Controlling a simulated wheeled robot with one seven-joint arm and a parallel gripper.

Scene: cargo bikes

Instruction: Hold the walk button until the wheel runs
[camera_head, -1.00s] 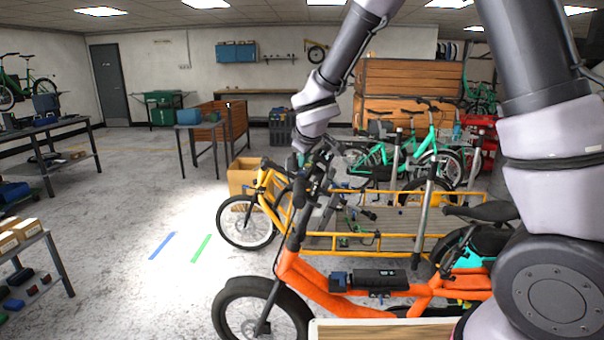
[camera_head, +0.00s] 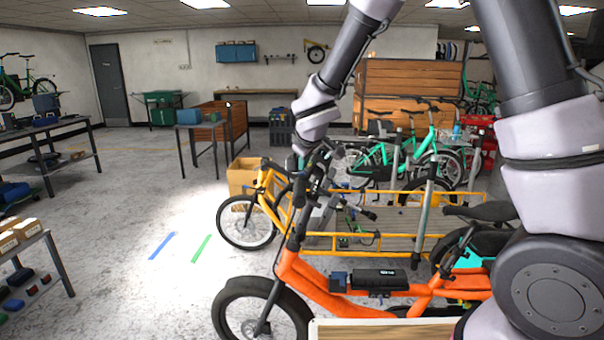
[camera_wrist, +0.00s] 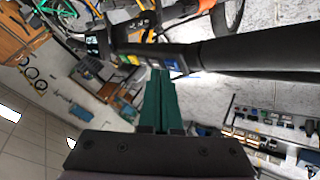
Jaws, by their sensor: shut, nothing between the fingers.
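In the wrist view my gripper (camera_wrist: 160,80) is shut and empty, its two green fingers side by side. The fingertips are at the lower edge of a dark handlebar control pad (camera_wrist: 150,55) with small coloured buttons. I cannot tell whether they touch or press a button, or which one is the walk button. A black handlebar grip (camera_wrist: 260,50) runs to the right of the pad. In the head view the gripper is mostly lost among the dark handlebar parts of the orange cargo bike (camera_head: 315,282). The bike's front wheel (camera_head: 225,313) is partly in view; no turning can be made out.
A yellow cargo bike (camera_head: 265,207) with a long flat bed (camera_head: 390,242) stands just behind the orange one. Green bikes (camera_head: 430,150) stand further back. Open floor (camera_head: 120,290) lies to the left, with a shelf (camera_head: 30,250) at the far left.

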